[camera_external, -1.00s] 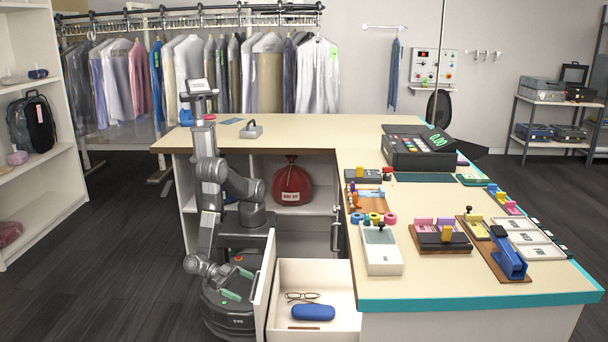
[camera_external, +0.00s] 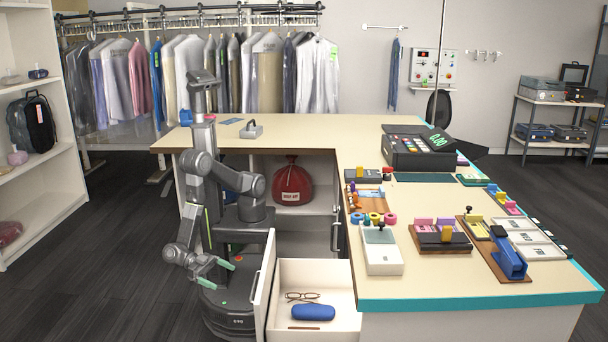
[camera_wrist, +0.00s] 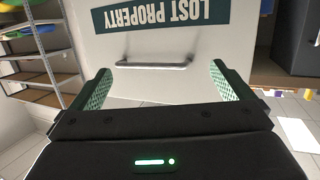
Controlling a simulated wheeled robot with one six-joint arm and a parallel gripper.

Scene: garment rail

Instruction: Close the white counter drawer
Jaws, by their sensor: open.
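The white counter drawer (camera_external: 336,271) is pulled out from under the counter. Eyeglasses (camera_external: 302,296) and a blue case (camera_external: 313,312) lie inside it. Its front panel (camera_external: 264,281) faces my arm. In the wrist view the drawer front (camera_wrist: 180,35) carries a "LOST PROPERTY" label (camera_wrist: 160,14), which appears upside down, and a metal bar handle (camera_wrist: 154,64). My gripper (camera_external: 214,272) is open and empty, left of the drawer front and apart from it. In the wrist view its green-padded fingers (camera_wrist: 155,88) stand wide on either side of the handle.
The L-shaped counter (camera_external: 460,280) holds a cash register (camera_external: 418,150) and several small trays. A red bag (camera_external: 292,184) sits on the shelf beneath it. A white shelf unit (camera_external: 40,140) stands at left. Dark floor is clear left of my base.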

